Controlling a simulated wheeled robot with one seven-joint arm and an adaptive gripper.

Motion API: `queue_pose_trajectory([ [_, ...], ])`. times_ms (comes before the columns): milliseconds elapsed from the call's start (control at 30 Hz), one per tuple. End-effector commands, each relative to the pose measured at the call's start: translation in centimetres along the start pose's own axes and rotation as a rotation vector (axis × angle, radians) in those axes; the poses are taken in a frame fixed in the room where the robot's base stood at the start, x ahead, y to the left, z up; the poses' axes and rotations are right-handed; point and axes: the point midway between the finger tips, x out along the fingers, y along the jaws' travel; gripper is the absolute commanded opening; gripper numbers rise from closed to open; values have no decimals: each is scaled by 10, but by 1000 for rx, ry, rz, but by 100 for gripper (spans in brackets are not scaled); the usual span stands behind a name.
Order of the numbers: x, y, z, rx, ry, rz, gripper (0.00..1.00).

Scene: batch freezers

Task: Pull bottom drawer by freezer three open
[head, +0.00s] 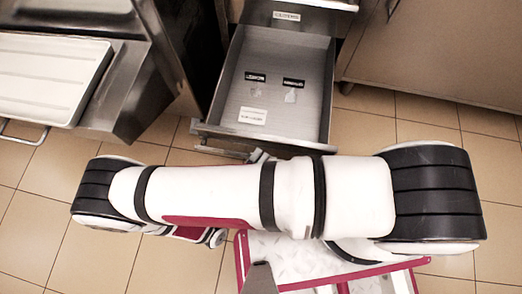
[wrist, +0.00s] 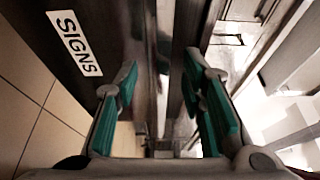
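The bottom drawer (head: 262,58) is pulled well out in the head view, its grey inside open to view. Small cards with dark labels lie flat on its floor. My gripper (wrist: 165,100) is at the drawer's front in the wrist view. Its two green-padded fingers stand apart, with the dark metal front edge (wrist: 160,40) of the drawer running between them. I cannot tell whether the pads touch it. A white SIGNS label (wrist: 75,43) is on the drawer front. In the head view my arm hides most of the gripper.
A drawer front with a small label (head: 286,16) is above the open drawer. A white tray (head: 45,75) on a metal unit stands at the left. A plain cabinet (head: 440,50) is at the right. Tiled floor (head: 425,108) shows clear right of the drawer.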

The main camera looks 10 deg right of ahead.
Motion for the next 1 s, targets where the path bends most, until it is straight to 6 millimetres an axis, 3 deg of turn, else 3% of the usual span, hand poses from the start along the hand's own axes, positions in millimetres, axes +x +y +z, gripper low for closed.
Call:
queue_pose_trajectory([
  [300, -64, 1, 0, 2, -2, 4, 37],
  [500, -94, 1, 0, 1, -1, 3, 37],
  [700, -106, 0, -1, 0, 0, 1, 37],
  [1000, -107, 0, -1, -1, 0, 2, 37],
])
